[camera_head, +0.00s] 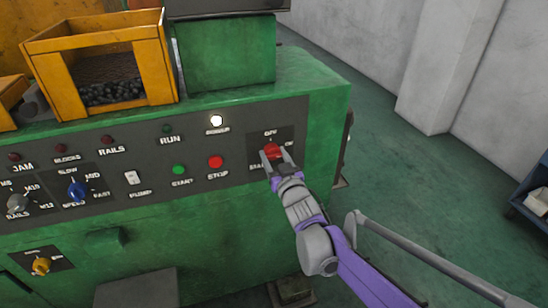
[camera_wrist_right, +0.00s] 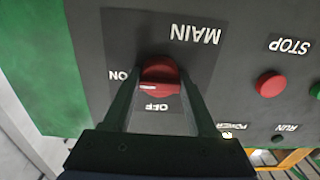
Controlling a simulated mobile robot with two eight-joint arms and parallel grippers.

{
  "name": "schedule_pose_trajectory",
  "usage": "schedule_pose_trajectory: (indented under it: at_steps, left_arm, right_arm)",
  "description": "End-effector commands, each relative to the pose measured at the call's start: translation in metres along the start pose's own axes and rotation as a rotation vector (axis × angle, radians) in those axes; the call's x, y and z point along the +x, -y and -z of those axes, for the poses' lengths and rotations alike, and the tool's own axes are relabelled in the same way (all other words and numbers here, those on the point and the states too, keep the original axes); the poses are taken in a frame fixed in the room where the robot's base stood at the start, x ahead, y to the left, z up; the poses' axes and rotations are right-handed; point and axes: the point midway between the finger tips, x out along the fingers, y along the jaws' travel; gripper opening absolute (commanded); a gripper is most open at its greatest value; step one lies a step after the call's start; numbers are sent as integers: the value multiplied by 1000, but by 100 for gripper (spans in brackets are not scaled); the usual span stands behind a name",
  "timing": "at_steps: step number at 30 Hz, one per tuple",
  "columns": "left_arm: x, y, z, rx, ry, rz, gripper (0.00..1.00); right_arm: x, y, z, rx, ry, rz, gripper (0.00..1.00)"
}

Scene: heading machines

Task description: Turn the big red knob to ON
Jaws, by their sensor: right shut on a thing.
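The big red knob (camera_head: 272,152) sits on a dark plate at the right end of the green machine's panel. In the right wrist view the knob (camera_wrist_right: 160,75) is between the two fingers, with the MAIN, ON and OFF labels around it. A pale mark on the knob's edge lies on the side between OFF and ON; its exact setting is hard to tell. My right gripper (camera_head: 270,160) reaches it from the front and is shut on it; it also shows in the right wrist view (camera_wrist_right: 160,92). My left gripper is not in view.
The red STOP button (camera_head: 215,162) and green START button (camera_head: 179,169) are left of the knob. A white lamp (camera_head: 216,120) above STOP is lit. A yellow bin (camera_head: 100,60) stands on the machine. The floor at right is open, with a blue cart (camera_head: 530,195) at the edge.

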Motion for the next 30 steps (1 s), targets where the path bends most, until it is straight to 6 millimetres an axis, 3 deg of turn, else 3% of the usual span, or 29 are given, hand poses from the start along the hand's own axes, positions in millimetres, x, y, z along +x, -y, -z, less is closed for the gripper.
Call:
schedule_pose_trajectory:
  at_steps: [15, 16, 18, 21, 30]
  left_arm:
    - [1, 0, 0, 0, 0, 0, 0]
    - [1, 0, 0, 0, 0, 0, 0]
    - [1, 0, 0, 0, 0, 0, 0]
    - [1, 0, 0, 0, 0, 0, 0]
    - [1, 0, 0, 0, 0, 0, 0]
  right_arm:
    - [0, 0, -1, 17, 2, -1, 3]
    - [0, 0, -1, 17, 2, -1, 64]
    - [0, 0, -1, 17, 2, 0, 76]
    - [0, 0, 0, 16, 1, 0, 88]
    - [-3, 0, 0, 16, 1, 0, 88]
